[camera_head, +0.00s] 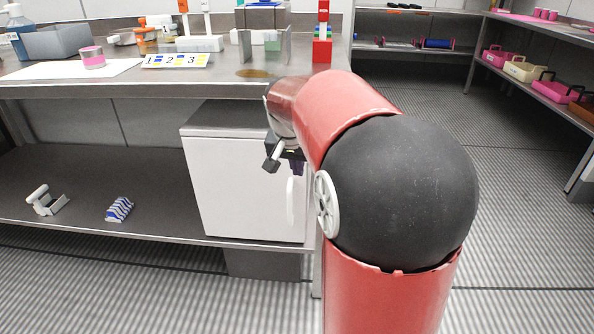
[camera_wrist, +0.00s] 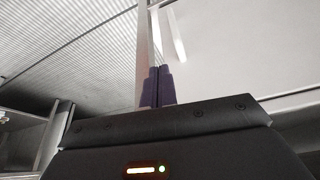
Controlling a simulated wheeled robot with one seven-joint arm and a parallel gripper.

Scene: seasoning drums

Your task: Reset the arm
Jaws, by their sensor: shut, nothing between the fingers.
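My arm is red with a black joint and reaches out toward the steel workbench (camera_head: 220,88) in the head view. My gripper hangs in front of the white cabinet under the bench, near the cabinet's right side, and is mostly hidden behind the arm there. In the wrist view my gripper (camera_wrist: 158,88) shows two dark purple fingers pressed together, with nothing between them. A pale surface with a handle-like bar lies beyond the fingers.
The white cabinet (camera_head: 240,180) stands on the lower shelf (camera_head: 90,210). A white holder (camera_head: 45,203) and a blue-striped item (camera_head: 119,209) lie there too. A pink-lidded jar (camera_head: 92,57) and a numbered card (camera_head: 176,61) are on top. Floor at right is open, before shelves with baskets (camera_head: 524,68).

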